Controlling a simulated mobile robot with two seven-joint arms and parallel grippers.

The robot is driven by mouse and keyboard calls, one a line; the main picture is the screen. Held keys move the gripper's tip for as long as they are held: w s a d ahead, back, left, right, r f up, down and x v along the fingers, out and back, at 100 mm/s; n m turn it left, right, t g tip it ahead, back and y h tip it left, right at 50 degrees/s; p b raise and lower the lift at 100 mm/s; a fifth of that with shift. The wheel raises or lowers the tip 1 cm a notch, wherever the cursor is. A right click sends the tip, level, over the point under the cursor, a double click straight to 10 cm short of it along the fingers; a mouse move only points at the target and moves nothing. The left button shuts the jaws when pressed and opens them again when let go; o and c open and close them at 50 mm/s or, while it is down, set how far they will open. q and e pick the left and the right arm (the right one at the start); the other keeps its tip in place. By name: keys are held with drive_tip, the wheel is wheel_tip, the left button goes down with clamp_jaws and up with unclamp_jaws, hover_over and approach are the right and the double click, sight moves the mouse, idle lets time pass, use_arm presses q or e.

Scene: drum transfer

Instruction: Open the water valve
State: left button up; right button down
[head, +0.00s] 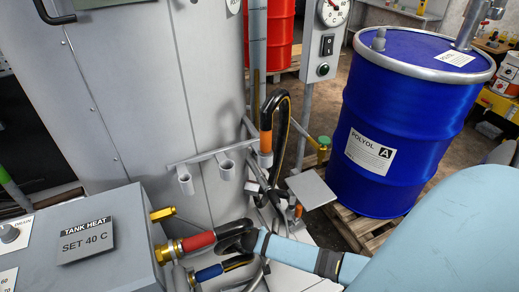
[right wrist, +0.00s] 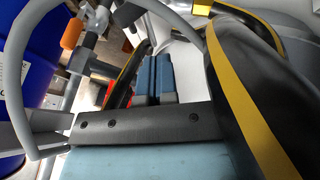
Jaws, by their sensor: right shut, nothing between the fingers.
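A small brass fitting with a green knob (head: 324,141), which looks like a valve, sits beside the grey post left of the blue drum. I cannot tell for sure that it is the water valve. My right gripper (head: 262,242) reaches in from the right, low in the head view, near the black hose behind the red hose end. In the right wrist view its blue fingers (right wrist: 154,77) are together, with nothing between them. A black hose with a yellow stripe (right wrist: 245,85) passes close beside the gripper there. My left gripper is not in view.
A red-sleeved hose (head: 198,241) and a blue-sleeved hose (head: 208,273) join the grey heater box (head: 90,250). A small grey plate (head: 311,190) and the blue drum (head: 400,125) stand to the right.

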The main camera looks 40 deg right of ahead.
drive_tip(key=b+x, duration=0.1)
drive_tip(key=x, duration=0.2)
drive_tip(key=d+b+x, duration=0.1)
drive_tip(key=x, duration=0.2)
drive_tip(key=s+d+b+x, duration=0.1)
drive_tip(key=x, duration=0.3)
drive_tip(key=shift+s+r, duration=0.1)
drive_tip(key=shift+r, duration=0.05)
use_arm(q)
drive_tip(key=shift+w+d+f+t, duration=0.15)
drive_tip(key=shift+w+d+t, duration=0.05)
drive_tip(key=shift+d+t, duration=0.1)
use_arm(e)
drive_tip(key=shift+d, duration=0.1)
drive_tip(key=shift+d, duration=0.1)
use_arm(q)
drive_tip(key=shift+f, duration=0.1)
use_arm(e)
drive_tip(key=shift+s+d+y, duration=0.1)
drive_tip(key=shift+y, duration=0.3)
